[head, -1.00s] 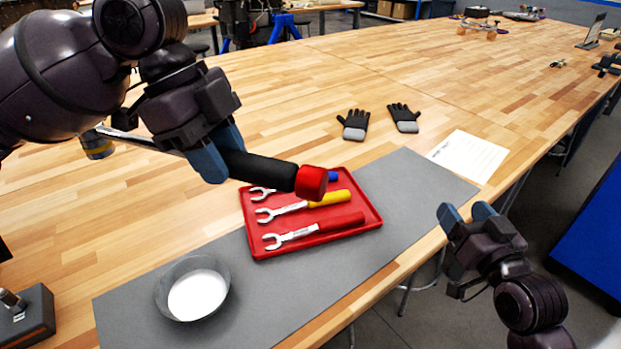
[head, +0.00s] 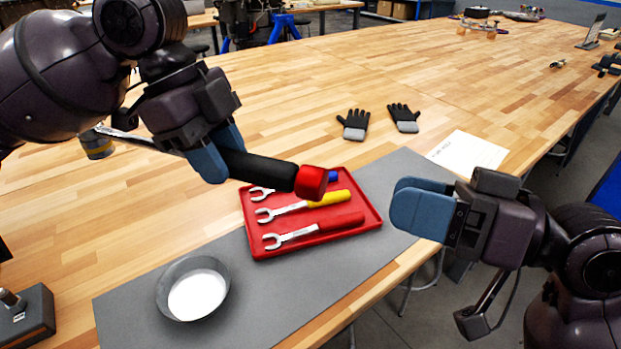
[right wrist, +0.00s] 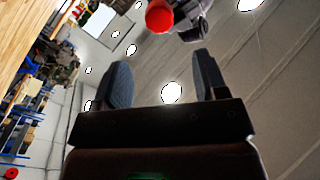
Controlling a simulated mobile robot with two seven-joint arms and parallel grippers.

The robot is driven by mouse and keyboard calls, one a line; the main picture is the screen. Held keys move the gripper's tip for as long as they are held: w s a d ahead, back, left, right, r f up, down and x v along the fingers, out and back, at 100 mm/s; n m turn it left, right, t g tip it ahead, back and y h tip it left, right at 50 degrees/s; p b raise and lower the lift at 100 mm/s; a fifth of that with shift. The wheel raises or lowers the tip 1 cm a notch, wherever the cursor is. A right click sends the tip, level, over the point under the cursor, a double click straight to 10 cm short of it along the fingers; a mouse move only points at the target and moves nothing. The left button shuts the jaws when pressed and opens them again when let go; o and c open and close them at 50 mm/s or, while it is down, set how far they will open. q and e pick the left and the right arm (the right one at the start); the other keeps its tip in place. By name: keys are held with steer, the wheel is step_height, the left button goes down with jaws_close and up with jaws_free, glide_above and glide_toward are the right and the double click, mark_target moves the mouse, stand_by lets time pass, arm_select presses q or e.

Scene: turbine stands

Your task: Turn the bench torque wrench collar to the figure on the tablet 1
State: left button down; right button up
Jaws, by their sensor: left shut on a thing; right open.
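The torque wrench has a black handle (head: 258,168) ending in a red collar (head: 311,182). My left gripper (head: 218,160) is shut around the handle and holds the wrench above the bench, its collar pointing right. My right gripper (head: 408,204) is open and empty, to the right of the collar and apart from it. In the right wrist view the red collar (right wrist: 160,16) shows beyond the two open fingers (right wrist: 163,75), near the top edge. A tablet-like panel (head: 592,30) stands at the far right; its figure is too small to read.
Below the wrench, a red tray (head: 372,215) holds open-end wrenches on a grey mat (head: 265,320). A bowl (head: 167,303) stands on the mat's left part. Gloves (head: 354,124) and a paper sheet (head: 460,152) lie behind.

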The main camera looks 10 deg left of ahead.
mark_target(324, 186)
steer(key=shift+w+a+f, duration=0.1)
steer(key=shift+w+a, duration=0.05)
steer(key=shift+a, duration=1.2)
steer(key=shift+w+a+f, duration=0.1)
steer(key=shift+w+a, duration=0.1)
steer(key=shift+a, duration=1.1)
steer(key=shift+w+a+f, duration=0.1)
steer(key=shift+w+a, duration=0.05)
steer(key=shift+a, duration=1.2)
steer(key=c, duration=1)
steer(key=n, duration=0.5)
steer(key=shift+d, duration=0.1)
steer(key=shift+c, duration=0.2)
steer(key=n, duration=0.6)
steer(key=o, duration=1.1)
steer(key=shift+o, duration=0.8)
